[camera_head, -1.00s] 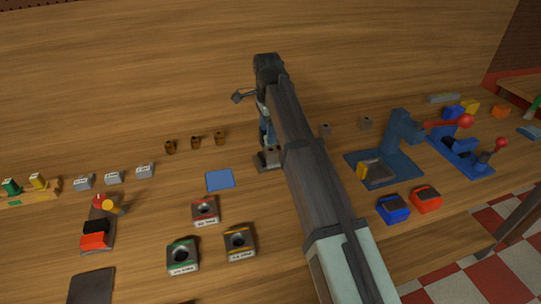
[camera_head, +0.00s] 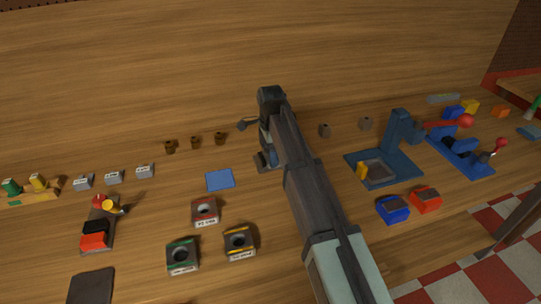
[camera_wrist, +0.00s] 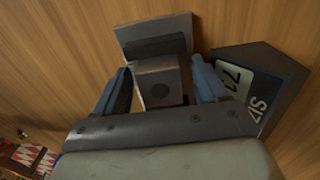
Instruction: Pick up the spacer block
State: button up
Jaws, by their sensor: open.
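My gripper (camera_wrist: 162,88) is open, with one blue-grey finger on each side of this block. I cannot tell whether the fingers touch it. A flat grey plate (camera_wrist: 153,36) lies just beyond the block. In the head view my gripper (camera_head: 266,154) is low over a dark plate (camera_head: 260,164) on the wooden table, and my arm hides much of this spot.
A dark labelled block (camera_wrist: 262,85) stands close to the right finger. In the head view a blue square (camera_head: 220,179) lies left of my gripper, with several ring-holed blocks (camera_head: 205,212) nearer. A blue press-like fixture (camera_head: 388,160) stands to the right.

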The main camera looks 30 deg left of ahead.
jog(key=c, duration=1.2)
jog(key=shift+r, duration=0.1)
